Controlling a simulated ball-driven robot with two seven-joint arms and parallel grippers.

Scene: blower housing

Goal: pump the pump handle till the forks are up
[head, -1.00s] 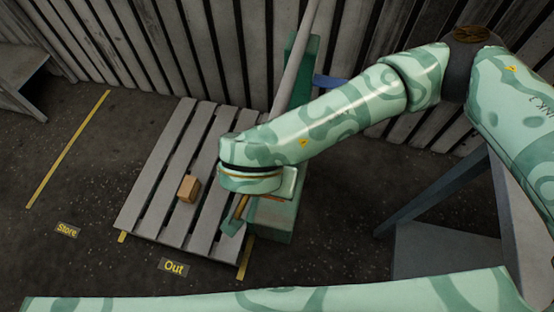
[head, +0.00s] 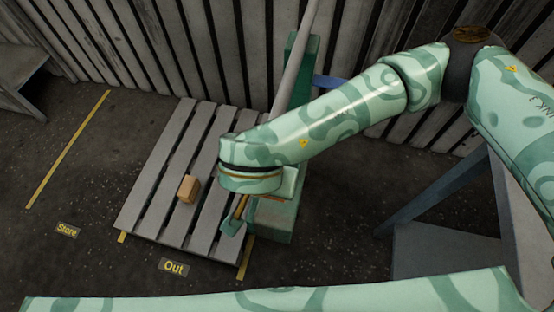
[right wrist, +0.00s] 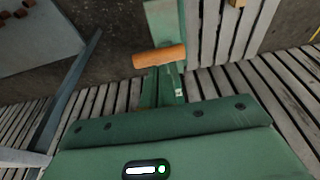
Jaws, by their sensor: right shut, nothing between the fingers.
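The pump handle's wooden crossbar (right wrist: 160,56) shows in the right wrist view, just beyond the fingers of my right gripper (right wrist: 168,92). Whether they touch cannot be told. In the head view my right gripper (head: 235,222) points down beside the green pump body (head: 274,218), shut and empty. A bit of orange-brown wood shows at the right edge of my wrist, which hides most of the handle. The slatted pallet (head: 152,195) stands left of the pump. The forks are hidden beneath it, so their height cannot be told. My left gripper is not in view.
A small brown box (head: 188,189) sits on the pallet. A grey pole (head: 295,65) rises behind the pump towards the plank wall. Floor signs "Out" (head: 173,267) and "Store" (head: 67,230) lie in front and left. A grey bench stands right; open floor lies left.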

